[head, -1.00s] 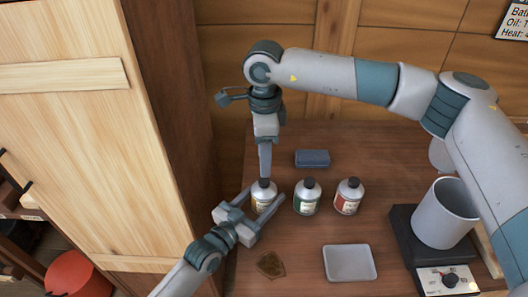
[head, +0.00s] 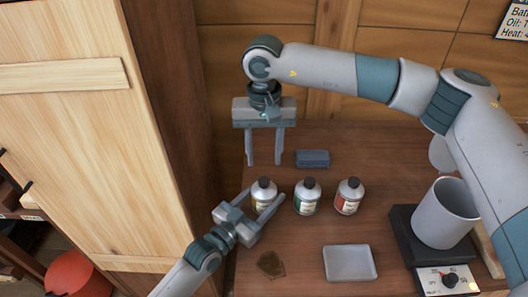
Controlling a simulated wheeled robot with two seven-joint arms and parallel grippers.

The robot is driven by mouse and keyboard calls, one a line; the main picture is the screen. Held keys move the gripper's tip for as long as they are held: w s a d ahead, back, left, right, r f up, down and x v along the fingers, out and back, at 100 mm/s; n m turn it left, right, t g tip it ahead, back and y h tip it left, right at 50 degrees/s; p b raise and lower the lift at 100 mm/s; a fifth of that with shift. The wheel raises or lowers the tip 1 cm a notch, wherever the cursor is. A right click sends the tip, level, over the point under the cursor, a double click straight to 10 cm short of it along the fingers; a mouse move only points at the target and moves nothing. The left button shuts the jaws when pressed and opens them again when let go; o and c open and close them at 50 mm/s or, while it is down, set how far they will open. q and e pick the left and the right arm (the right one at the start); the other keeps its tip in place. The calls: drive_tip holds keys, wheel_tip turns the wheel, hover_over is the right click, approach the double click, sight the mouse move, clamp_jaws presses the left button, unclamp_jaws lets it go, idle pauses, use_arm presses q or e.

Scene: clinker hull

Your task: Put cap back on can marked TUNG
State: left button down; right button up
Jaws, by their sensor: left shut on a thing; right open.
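Three small metal cans stand in a row on the bench, each with a dark cap on top. The left can (head: 262,200) has a pale yellowish label, the middle can (head: 306,203) a green one, the right can (head: 347,203) a red one. The lettering is too small to read. My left gripper (head: 265,207) is shut around the left can's body, which stands upright. The dark cap (head: 264,182) sits on that can's top; I cannot tell how tightly. My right gripper (head: 264,162) is open and empty, above and behind the left can, fingers pointing down.
A blue-grey block (head: 313,158) lies behind the cans. In front are a pale tray (head: 350,263) and a brown patch (head: 271,264). A grey pot (head: 445,214) stands on a hot plate (head: 448,280) at right. A wooden cabinet (head: 100,130) borders the left side.

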sight(264, 180)
drive_tip(key=n, duration=0.4)
drive_tip(key=shift+r, duration=0.15)
drive_tip(key=shift+f, duration=4.05)
clamp_jaws()
